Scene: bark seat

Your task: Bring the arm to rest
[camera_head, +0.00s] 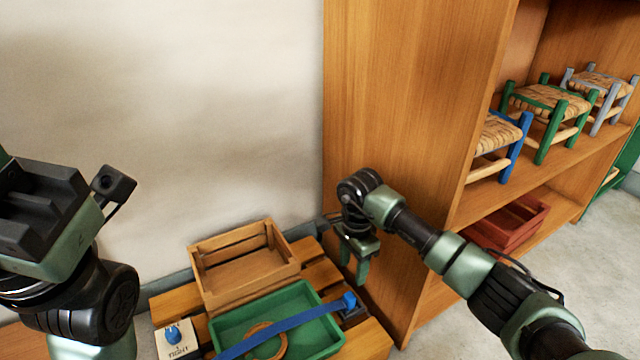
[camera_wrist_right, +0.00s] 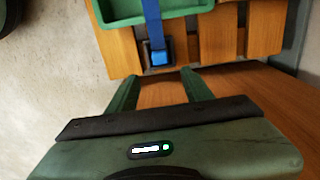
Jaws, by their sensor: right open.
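My right gripper (camera_head: 356,268) is open and empty. It points down beside the right edge of the slatted wooden table (camera_head: 366,341), close to the tall wooden shelf's side. In the right wrist view its two green fingers (camera_wrist_right: 158,85) are apart with nothing between them; the blue buckle end (camera_wrist_right: 159,57) of a strap lies just beyond them. My left arm's dark and green wrist part (camera_head: 60,230) fills the left of the head view; the left gripper's fingers are not visible.
The shelf (camera_head: 400,110) holds small stools (camera_head: 548,103) and a red crate (camera_head: 510,225).

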